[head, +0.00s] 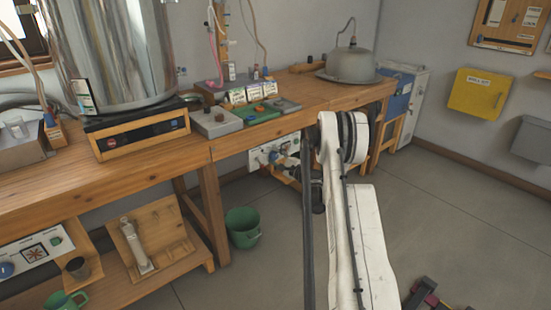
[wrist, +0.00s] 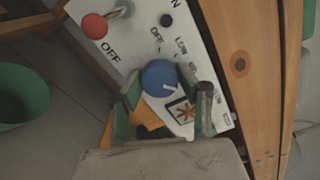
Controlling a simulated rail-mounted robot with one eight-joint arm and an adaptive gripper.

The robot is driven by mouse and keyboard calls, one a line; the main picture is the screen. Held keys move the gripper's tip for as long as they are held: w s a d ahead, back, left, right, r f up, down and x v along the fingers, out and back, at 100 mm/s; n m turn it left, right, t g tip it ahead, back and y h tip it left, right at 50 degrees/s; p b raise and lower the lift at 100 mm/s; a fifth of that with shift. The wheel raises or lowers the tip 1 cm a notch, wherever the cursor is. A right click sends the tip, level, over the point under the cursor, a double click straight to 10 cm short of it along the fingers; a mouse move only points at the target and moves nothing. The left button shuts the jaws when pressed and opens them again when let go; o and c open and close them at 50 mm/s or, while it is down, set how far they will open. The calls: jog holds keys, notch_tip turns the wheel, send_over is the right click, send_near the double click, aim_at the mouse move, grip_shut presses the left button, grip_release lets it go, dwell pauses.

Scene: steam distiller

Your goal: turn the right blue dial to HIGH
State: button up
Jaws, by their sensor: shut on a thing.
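The right blue dial (wrist: 159,77) sits on a white control panel (wrist: 143,48) in the wrist view. My gripper (wrist: 167,86) is shut on it, with one green-grey finger on its left and one on its right. A short white mark shows on the dial's lower right part. OFF and LOW labels are printed above and right of the dial; the smaller labels further down are too blurred to read. In the head view the panel (head: 262,156) shows under the bench, partly behind my arm, and the dial cannot be made out.
A green bucket (head: 243,227) stands on the floor. Another panel with a blue dial (head: 6,270) is at lower left.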

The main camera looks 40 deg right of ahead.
jog(key=shift+m, duration=0.8)
jog(key=o, duration=1.1)
jog(key=shift+o, duration=0.2)
jog(key=shift+s, duration=0.1)
jog(key=s, duration=1.2)
jog(key=shift+w+a, duration=0.1)
jog(key=shift+w, duration=0.05)
